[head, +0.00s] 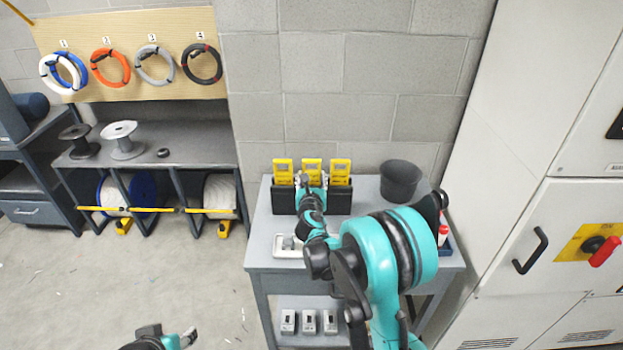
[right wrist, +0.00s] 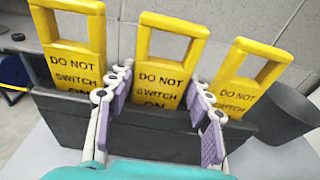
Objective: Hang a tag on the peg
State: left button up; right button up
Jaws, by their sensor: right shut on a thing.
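Three yellow tags reading DO NOT SWITCH ON stand in a black holder (head: 283,200) on the grey bench. Each has a rectangular opening at its top. My right gripper (head: 312,187) is at the middle tag (right wrist: 172,62), its pads on both sides of it; it is shut on this tag, which still stands in the holder. The left tag (right wrist: 72,42) and right tag (right wrist: 246,75) stand beside it. My left gripper (head: 180,339) shows only in part at the bottom edge of the head view; its opening is unclear. I cannot make out a peg.
A dark bin (head: 400,181) stands right of the holder. A white cabinet (head: 535,185) with a red-handled switch (head: 603,250) is at the right. Several cable coils hang on a wooden board (head: 135,25) at the left. Floor at the lower left is mostly clear.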

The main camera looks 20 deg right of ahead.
jog(key=shift+r, duration=0.1)
jog(key=shift+r+p, duration=1.45)
jog(key=shift+r, duration=0.75)
jog(key=v, duration=0.8)
jog(key=shift+r+p, duration=0.3)
jog(key=shift+r, duration=0.05)
jog(key=shift+s+a, duration=0.1)
